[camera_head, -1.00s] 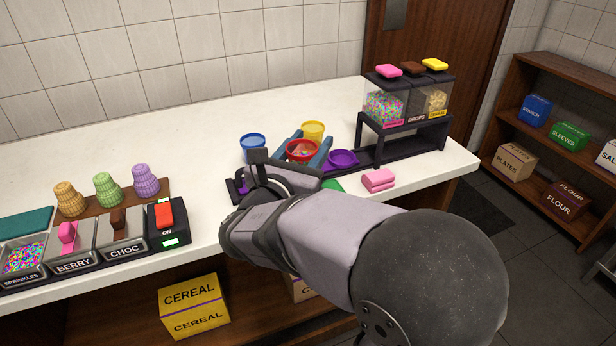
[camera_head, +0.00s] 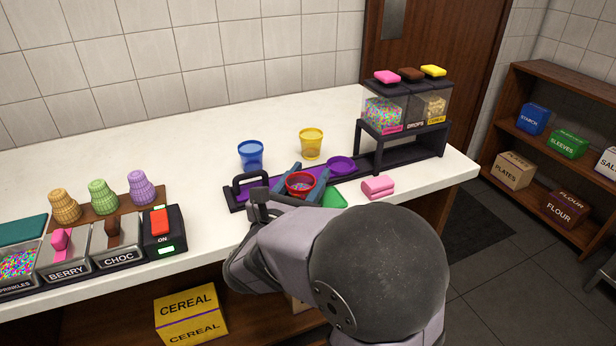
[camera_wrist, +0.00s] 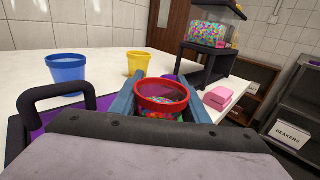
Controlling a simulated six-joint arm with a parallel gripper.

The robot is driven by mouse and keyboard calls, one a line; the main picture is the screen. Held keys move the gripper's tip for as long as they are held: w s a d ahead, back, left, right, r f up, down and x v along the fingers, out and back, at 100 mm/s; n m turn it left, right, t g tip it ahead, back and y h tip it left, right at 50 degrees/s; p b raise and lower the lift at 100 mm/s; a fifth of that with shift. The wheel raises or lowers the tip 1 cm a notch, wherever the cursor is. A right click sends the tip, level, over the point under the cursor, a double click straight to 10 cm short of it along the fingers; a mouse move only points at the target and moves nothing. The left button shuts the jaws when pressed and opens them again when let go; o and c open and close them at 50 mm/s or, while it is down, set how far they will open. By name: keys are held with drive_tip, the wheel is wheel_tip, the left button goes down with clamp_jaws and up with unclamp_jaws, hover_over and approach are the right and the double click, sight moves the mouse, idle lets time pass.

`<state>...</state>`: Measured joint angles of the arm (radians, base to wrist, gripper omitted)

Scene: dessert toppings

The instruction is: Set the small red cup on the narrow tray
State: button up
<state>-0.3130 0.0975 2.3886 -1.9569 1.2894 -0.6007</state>
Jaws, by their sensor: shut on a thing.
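The small red cup (camera_head: 299,186) holds colourful sprinkles and looks upright. My gripper (camera_head: 305,176) is shut on it, one blue finger on each side. The wrist view also shows the cup (camera_wrist: 162,104) between the fingers. The narrow tray (camera_head: 243,195) is purple with a dark edge and a black handle at its left end. The cup is over the tray's middle part in the head view. Whether its base touches the tray is hidden by my arm and gripper.
A blue cup (camera_head: 251,155) and a yellow cup (camera_head: 311,143) stand behind the tray. A green item (camera_head: 334,198) and pink block (camera_head: 378,187) lie right of my gripper. A dispenser stand (camera_head: 405,140) rises at the right.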

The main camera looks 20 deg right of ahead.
sight(296, 196)
drive_tip(key=shift+f, duration=0.15)
drive_tip(key=o, duration=1.1)
drive_tip(key=shift+o, duration=0.2)
drive_tip(key=shift+r, duration=0.3)
drive_tip(key=shift+s+a+f, duration=0.1)
drive_tip(key=shift+s+a, duration=0.1)
drive_tip(key=shift+a, duration=0.1)
drive_tip(key=v, duration=1.1)
drive_tip(key=shift+s, duration=0.15)
